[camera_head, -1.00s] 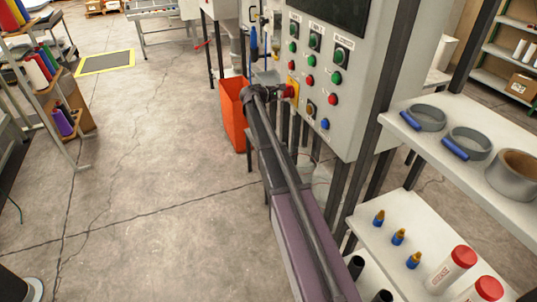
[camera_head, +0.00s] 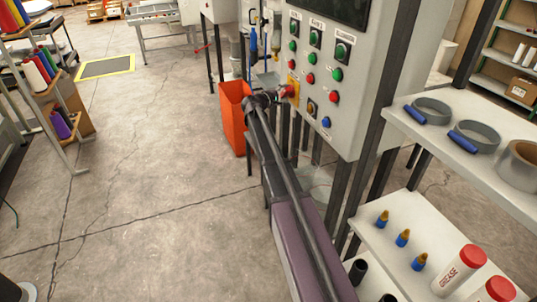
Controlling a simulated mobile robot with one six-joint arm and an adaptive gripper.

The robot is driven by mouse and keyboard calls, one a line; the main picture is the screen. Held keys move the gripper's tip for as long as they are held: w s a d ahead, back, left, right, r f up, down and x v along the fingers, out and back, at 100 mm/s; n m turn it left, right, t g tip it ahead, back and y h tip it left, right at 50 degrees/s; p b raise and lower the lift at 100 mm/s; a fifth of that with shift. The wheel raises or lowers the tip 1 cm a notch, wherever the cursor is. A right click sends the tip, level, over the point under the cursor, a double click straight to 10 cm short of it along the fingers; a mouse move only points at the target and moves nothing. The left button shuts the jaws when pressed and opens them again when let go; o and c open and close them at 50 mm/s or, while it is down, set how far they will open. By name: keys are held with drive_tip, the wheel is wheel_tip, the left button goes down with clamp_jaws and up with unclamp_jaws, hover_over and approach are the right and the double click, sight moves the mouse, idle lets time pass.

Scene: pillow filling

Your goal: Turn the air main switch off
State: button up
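A red knob (camera_head: 289,91) on a yellow plate (camera_head: 293,83) sits at the lower left edge of the grey control panel (camera_head: 352,115); it looks like the main switch, but no label on it is readable. My gripper (camera_head: 279,95) is at the end of my long arm, just left of the knob and pointing right at it. The fingers are small and dark. I cannot tell whether they touch the knob or are open or shut. The knob's exact turn angle is too small to read.
Green, red and blue buttons and a black selector (camera_head: 311,107) are close to the knob. An orange bin (camera_head: 233,120) stands behind my wrist. A white shelf (camera_head: 480,165) with tape rolls and bottles is close on the right.

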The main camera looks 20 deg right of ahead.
drive_tip(key=shift+f+m+b, duration=0.15)
drive_tip(key=shift+m+b, duration=0.35)
drive_tip(key=shift+m, duration=0.2)
drive_tip(key=shift+s+a+t+h, duration=0.1)
drive_tip(key=shift+a+t+h, duration=0.1)
drive_tip(key=shift+t+h, duration=0.1)
drive_tip(key=v, duration=1.3)
drive_tip(key=s+a+f+m+g+y+p, duration=0.2)
drive_tip(key=s+f+y+p, duration=0.1)
drive_tip(key=s, duration=0.7)
drive_tip(key=s+a+f+m+g+y+p, duration=0.2)
drive_tip(key=s+f+g+y+p, duration=0.1)
drive_tip(key=s, duration=0.6)
drive_tip(key=shift+s+a+f+y+p, duration=0.15)
drive_tip(key=shift+s+f+y+p, duration=0.25)
drive_tip(key=shift+y, duration=0.9)
